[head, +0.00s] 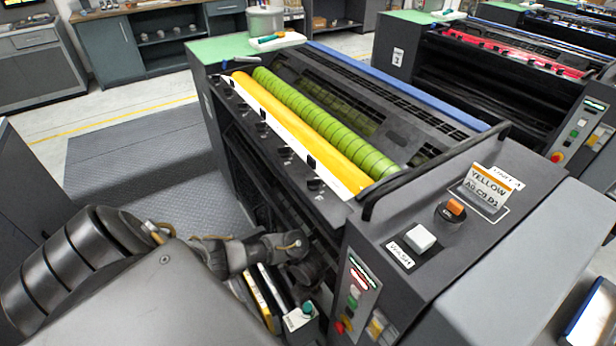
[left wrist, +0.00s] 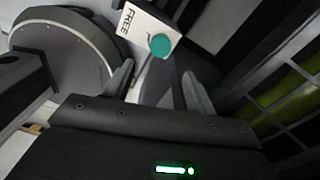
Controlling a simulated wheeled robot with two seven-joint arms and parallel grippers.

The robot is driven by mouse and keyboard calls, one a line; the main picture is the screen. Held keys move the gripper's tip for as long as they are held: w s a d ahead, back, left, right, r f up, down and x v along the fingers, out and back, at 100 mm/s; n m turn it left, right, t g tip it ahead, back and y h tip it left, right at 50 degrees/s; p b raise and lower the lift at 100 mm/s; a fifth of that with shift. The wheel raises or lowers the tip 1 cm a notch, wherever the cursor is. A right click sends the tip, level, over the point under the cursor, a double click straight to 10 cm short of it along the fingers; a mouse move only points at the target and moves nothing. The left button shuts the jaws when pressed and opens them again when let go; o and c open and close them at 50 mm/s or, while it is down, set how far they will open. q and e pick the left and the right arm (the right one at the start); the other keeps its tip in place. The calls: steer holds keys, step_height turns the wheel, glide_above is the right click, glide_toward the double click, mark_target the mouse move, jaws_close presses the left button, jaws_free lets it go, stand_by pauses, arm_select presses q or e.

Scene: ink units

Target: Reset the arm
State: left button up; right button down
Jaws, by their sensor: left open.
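My left arm (head: 95,250) comes in from the lower left in the head view and reaches the near left side of the yellow ink unit. Its gripper is dark there and hard to tell from the unit. In the left wrist view my left gripper (left wrist: 158,72) has its two dark fingers apart, with nothing held between them. A teal knob (left wrist: 162,45) on a white plate marked FREE (left wrist: 140,25) lies just beyond the fingertips. The knob also shows in the head view (head: 308,307), low beside the unit. My right gripper is in neither view.
The ink unit has a yellow roller (head: 300,130), a green roller (head: 325,125), a white WASH button (head: 420,237) and an orange-topped knob (head: 452,210). A YELLOW sign (head: 487,187) stands on it. A grey floor mat (head: 150,160) lies left. Another unit (head: 500,80) stands behind.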

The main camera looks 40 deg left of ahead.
arm_select(q)
steer(key=shift+r, duration=1)
steer(key=s+d+f+n+h, duration=0.25)
steer(key=s+f+n, duration=0.2)
steer(key=f, duration=0.25)
steer(key=s+d+f+n+h, duration=0.1)
steer(key=s+d+f+n, duration=0.3)
steer(key=s+f, duration=0.25)
steer(key=s+a+f+n+y, duration=0.1)
steer(key=s+a+f+n, duration=0.1)
steer(key=s, duration=0.9)
steer(key=s+a+f+n+t+y, duration=0.1)
steer(key=s+f+n, duration=0.4)
steer(key=s, duration=0.5)
steer(key=shift+s+a+f+y, duration=0.4)
steer(key=shift+a+f+y, duration=0.15)
steer(key=shift+f+y, duration=0.25)
